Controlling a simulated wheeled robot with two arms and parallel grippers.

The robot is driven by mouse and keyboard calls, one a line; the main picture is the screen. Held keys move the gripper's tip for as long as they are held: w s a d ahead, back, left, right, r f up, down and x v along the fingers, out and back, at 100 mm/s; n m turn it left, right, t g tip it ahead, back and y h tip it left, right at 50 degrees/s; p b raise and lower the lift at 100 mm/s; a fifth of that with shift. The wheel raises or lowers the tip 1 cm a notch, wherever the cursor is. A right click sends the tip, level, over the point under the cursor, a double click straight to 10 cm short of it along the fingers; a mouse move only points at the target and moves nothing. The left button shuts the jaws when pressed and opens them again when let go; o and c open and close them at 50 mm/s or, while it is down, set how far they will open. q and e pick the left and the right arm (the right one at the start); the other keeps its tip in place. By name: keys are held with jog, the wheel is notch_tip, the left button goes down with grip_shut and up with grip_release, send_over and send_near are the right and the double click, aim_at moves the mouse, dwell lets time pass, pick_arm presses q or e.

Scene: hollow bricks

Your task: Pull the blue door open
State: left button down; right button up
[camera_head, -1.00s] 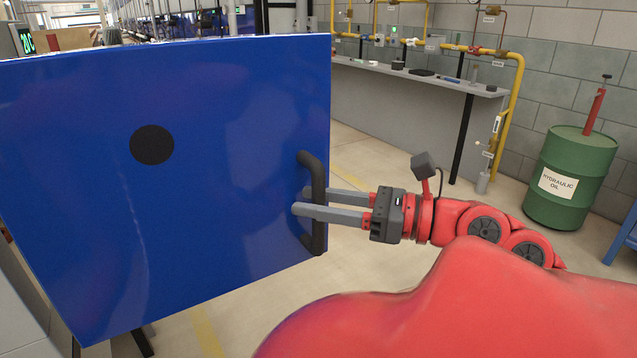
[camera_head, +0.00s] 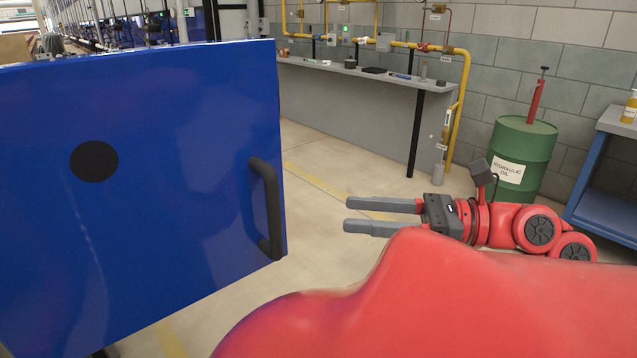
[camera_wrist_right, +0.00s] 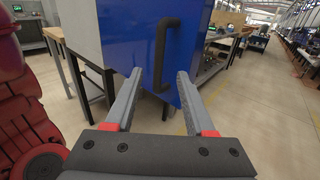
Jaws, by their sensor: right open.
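The blue door (camera_head: 190,130) fills the left of the head view, with a black disc on its face. Its black bar handle (camera_head: 266,208) is near the door's right edge. My right gripper (camera_head: 345,213) is open and empty, to the right of the handle and apart from it. In the right wrist view the open fingers (camera_wrist_right: 155,90) point toward the blue door (camera_wrist_right: 130,40), and the black handle (camera_wrist_right: 164,55) shows between and beyond them. The door stands swung out from a grey cabinet body (camera_wrist_right: 75,30). My left gripper is not in view.
A grey bench (camera_head: 350,105) with small items runs along the back wall below yellow pipes. A green oil drum (camera_head: 522,155) stands behind my right arm, and a blue-framed table (camera_head: 605,190) is at the far right. The floor between door and bench is clear.

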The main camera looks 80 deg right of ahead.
jog(key=shift+s+d, duration=0.1)
jog(key=shift+s, duration=2.05)
